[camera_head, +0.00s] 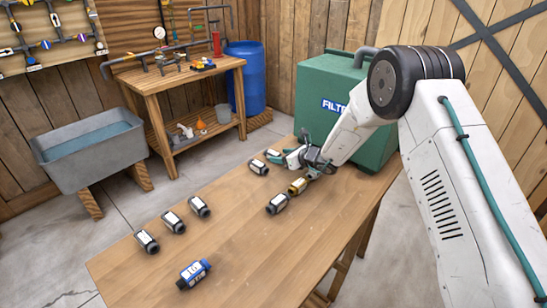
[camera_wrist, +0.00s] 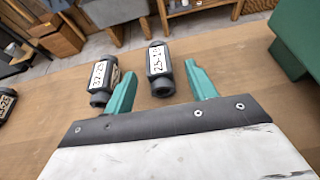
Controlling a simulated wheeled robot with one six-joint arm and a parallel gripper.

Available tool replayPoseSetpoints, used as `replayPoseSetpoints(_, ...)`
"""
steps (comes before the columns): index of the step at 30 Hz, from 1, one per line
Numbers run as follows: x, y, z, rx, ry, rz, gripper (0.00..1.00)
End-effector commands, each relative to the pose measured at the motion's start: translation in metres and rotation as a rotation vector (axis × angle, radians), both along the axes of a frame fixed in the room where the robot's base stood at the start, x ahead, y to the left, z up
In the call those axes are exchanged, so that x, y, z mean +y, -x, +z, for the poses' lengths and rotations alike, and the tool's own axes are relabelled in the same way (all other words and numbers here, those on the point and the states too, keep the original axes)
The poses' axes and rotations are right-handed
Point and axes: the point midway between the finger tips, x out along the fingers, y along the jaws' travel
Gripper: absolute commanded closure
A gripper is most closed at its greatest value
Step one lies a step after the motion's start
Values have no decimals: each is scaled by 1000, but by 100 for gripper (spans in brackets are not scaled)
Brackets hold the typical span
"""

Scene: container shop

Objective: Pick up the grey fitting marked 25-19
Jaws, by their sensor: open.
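The grey fitting marked 25-19 (camera_wrist: 160,66) lies on the wooden table in the wrist view, label up. It sits just ahead of my gripper (camera_wrist: 161,78), between the lines of the two teal fingers, with its near end around fingertip level. My gripper is open and empty; I cannot tell its height above the table. A grey fitting marked 32-25 (camera_wrist: 103,82) lies beside the left finger. In the head view my gripper (camera_head: 292,159) is over the far part of the table; a small grey fitting (camera_head: 272,156) at its fingertips appears to be the 25-19 one.
Near my gripper are another grey fitting (camera_head: 258,167), a brass-coloured one (camera_head: 298,186) and a grey one (camera_head: 278,204). Several more grey fittings (camera_head: 173,222) and a blue one (camera_head: 194,274) lie nearer. A green filter box (camera_head: 318,90) stands behind. The table's middle is clear.

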Motion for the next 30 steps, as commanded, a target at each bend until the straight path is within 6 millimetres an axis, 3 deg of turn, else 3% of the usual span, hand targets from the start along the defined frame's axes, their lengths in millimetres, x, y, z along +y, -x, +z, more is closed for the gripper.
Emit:
replayPoseSetpoints(12, 41, -31, -18, -2, 0, 4, 44)
replayPoseSetpoints(20, 43, -33, -19, -1, 1, 3, 44)
replayPoseSetpoints(25, 42, -33, -19, -2, 1, 3, 88)
replayPoseSetpoints(26, 42, -32, -19, -2, 1, 3, 93)
replayPoseSetpoints(30, 42, -33, -19, -2, 0, 3, 92)
